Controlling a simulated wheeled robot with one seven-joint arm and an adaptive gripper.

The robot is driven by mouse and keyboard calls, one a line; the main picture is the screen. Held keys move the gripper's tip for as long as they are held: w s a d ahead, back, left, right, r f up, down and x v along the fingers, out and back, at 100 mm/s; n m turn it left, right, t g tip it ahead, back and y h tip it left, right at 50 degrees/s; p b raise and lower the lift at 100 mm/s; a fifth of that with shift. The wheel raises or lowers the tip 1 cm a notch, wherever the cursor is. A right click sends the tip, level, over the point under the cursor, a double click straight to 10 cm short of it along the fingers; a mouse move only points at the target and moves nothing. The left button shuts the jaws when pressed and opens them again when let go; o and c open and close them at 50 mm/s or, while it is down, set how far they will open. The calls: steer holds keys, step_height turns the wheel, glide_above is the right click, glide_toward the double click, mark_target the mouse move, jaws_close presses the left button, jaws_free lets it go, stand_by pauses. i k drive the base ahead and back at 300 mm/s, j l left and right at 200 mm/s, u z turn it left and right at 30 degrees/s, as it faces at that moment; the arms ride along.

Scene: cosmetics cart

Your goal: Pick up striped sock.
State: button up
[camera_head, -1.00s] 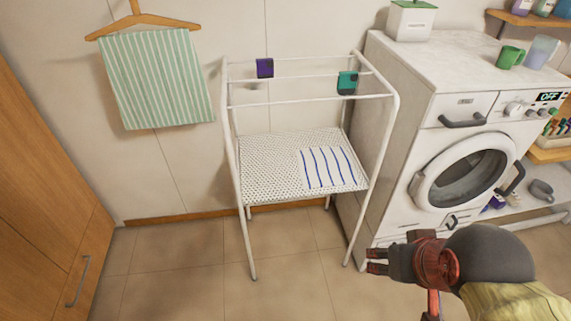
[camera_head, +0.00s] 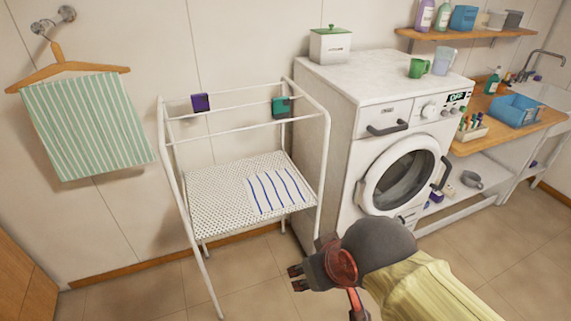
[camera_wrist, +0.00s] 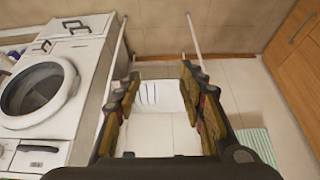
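A flat white cloth piece with blue stripes (camera_head: 277,191) lies on the dotted shelf of the white drying rack (camera_head: 176,190). I cannot tell from its shape whether it is a sock. Its blue stripes also show in the wrist view (camera_wrist: 147,93), between my fingers in the picture. My gripper (camera_head: 296,278) is in front of the rack, to the right and apart from the cloth. In the wrist view my gripper (camera_wrist: 160,85) has its fingers spread wide, with nothing held between them.
Purple (camera_head: 201,103) and teal (camera_head: 281,106) items hang on the rack's bars. A green-striped towel (camera_head: 88,128) hangs on the left wall. A washing machine (camera_head: 345,125) stands close right of the rack. Tiled floor in front is clear.

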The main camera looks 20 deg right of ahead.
mark_target(531, 112)
steer(key=l+z, duration=0.1)
steer(key=z, duration=2.4)
steer(key=i, duration=2)
steer(key=i+l, duration=0.1)
steer(key=i, duration=1.9)
steer(key=i+u, duration=0.25)
steer(key=i, duration=0.3)
